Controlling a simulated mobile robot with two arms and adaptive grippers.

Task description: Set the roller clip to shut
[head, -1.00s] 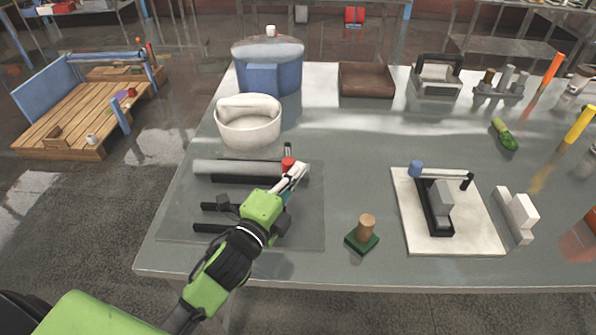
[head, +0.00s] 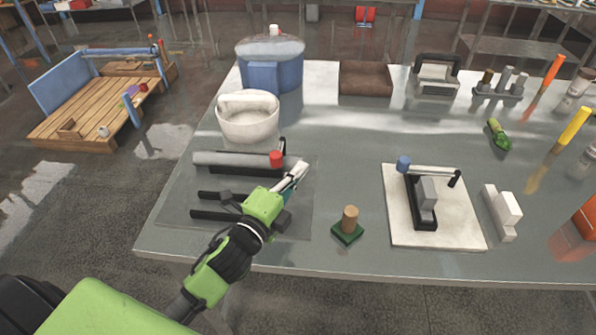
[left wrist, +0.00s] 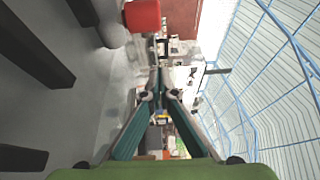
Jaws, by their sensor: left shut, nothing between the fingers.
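A long grey roller (head: 225,159) lies on a thin clear plate on the table. A red knob (head: 276,159) is at its right end, with a short black upright (head: 283,146) just behind. I take this to be the roller clip, but cannot tell its setting. My left gripper (head: 303,166) is shut and empty, to the right of the red knob and apart from it. In the left wrist view the red knob (left wrist: 142,17) shows at the top, off to the side of the closed fingertips (left wrist: 160,92). My right gripper is out of view.
Black bars (head: 222,215) lie on the clear plate (head: 172,210) below my gripper. A green-based wooden peg (head: 349,220) and a white board (head: 455,231) with a blue-knobbed lever (head: 403,163) stand to the right. A white pot (head: 247,122) is behind.

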